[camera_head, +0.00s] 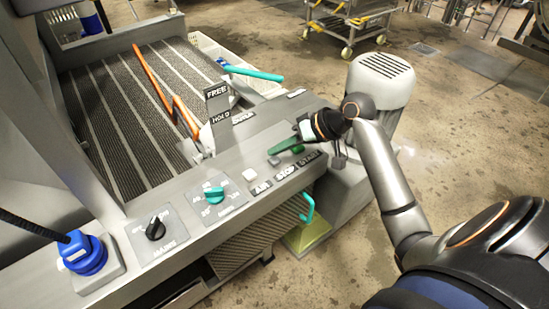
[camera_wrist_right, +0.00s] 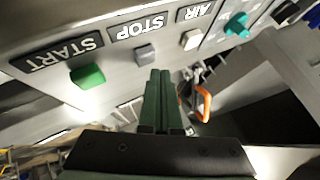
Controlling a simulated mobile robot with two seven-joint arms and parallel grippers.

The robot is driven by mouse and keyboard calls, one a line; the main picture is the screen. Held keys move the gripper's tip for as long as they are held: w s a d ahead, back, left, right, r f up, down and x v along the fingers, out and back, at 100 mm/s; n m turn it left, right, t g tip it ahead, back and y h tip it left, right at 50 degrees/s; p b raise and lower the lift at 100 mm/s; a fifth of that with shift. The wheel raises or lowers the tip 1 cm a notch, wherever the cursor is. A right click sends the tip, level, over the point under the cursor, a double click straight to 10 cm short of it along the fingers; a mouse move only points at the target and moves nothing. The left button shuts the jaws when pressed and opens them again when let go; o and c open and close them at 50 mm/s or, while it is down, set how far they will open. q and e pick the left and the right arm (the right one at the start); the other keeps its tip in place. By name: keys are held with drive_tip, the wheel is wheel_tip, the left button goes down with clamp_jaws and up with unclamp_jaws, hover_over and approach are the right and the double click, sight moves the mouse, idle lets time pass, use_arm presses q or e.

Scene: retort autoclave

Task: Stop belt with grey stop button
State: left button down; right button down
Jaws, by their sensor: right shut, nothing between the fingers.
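The small grey stop button (camera_head: 274,161) sits on the control panel, above the STOP label. In the right wrist view the grey stop button (camera_wrist_right: 144,52) shows just beyond the fingertips, slightly to their left. My right gripper (camera_head: 273,151) has green fingers and is shut and empty, its tips over the panel close to the stop button. In the wrist view the closed fingers (camera_wrist_right: 160,72) point at the panel; I cannot tell whether they touch it. The green start button (camera_wrist_right: 87,76) is beside the stop button. My left gripper is not in view.
A white air button (camera_head: 249,174), a teal knob (camera_head: 214,195) and a black mains knob (camera_head: 155,229) are on the same panel. A HOLD/FREE lever (camera_head: 217,105) stands behind. The ribbed belt (camera_head: 125,120) lies to the left. A blue plug (camera_head: 83,254) is at lower left.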

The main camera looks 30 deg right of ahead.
drive_tip(key=shift+f, duration=0.2)
drive_tip(key=shift+f, duration=0.25)
drive_tip(key=shift+f, duration=0.1)
drive_tip(key=shift+f, duration=0.5)
idle(0.8)
drive_tip(key=shift+r+p, duration=1.05)
drive_tip(key=shift+p, duration=0.45)
